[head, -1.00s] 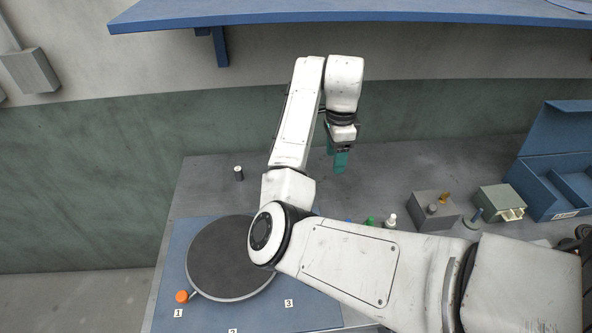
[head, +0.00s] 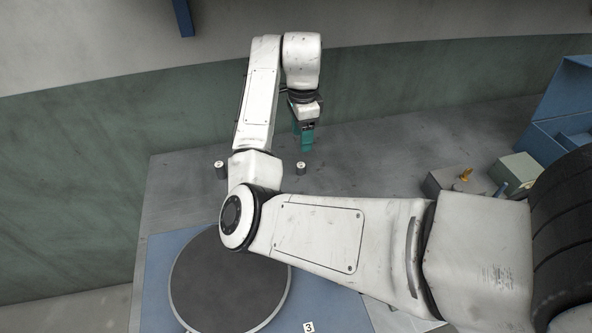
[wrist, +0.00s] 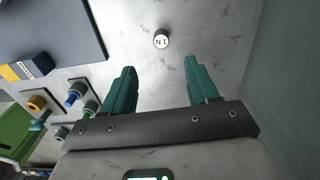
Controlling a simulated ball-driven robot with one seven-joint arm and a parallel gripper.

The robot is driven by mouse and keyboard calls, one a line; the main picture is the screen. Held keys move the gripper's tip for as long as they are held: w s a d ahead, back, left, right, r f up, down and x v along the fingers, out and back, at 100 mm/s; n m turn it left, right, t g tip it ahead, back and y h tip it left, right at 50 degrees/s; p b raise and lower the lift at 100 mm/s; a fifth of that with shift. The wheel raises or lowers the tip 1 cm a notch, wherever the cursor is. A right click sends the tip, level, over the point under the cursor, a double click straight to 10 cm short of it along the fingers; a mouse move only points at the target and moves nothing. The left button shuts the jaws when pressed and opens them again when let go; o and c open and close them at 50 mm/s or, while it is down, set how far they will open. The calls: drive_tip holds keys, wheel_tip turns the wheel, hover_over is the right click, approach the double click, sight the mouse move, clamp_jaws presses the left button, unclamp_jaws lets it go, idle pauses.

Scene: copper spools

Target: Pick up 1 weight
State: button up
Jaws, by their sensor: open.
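A small dark cylindrical weight with a pale top (head: 301,167) stands on the grey bench, just below my gripper in the head view. A weight with a top marked "1 N" (wrist: 161,39) shows in the wrist view, ahead of the gap between my fingers and apart from them. A second similar weight (head: 221,169) stands to the left in the head view, beside my arm; its label cannot be read. My gripper (head: 306,146) has teal fingers and hangs above the bench. In the wrist view my gripper (wrist: 160,74) is open, with nothing between its fingers.
A round dark turntable (head: 228,283) lies on a blue mat at the front. A blue bin (head: 552,140) and small fixtures stand at the right. The wrist view shows coloured pegs (wrist: 74,99) at left and a green wall (wrist: 290,90) at right. Bench around the weights is clear.

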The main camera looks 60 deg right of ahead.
sight(301, 165)
wheel_tip(301, 165, down, 7)
drive_tip(key=shift+r+b, duration=0.1)
drive_tip(key=shift+b, duration=1)
wheel_tip(301, 165, down, 4)
drive_tip(key=shift+w+f, duration=0.1)
drive_tip(key=shift+f, duration=0.1)
clamp_jaws()
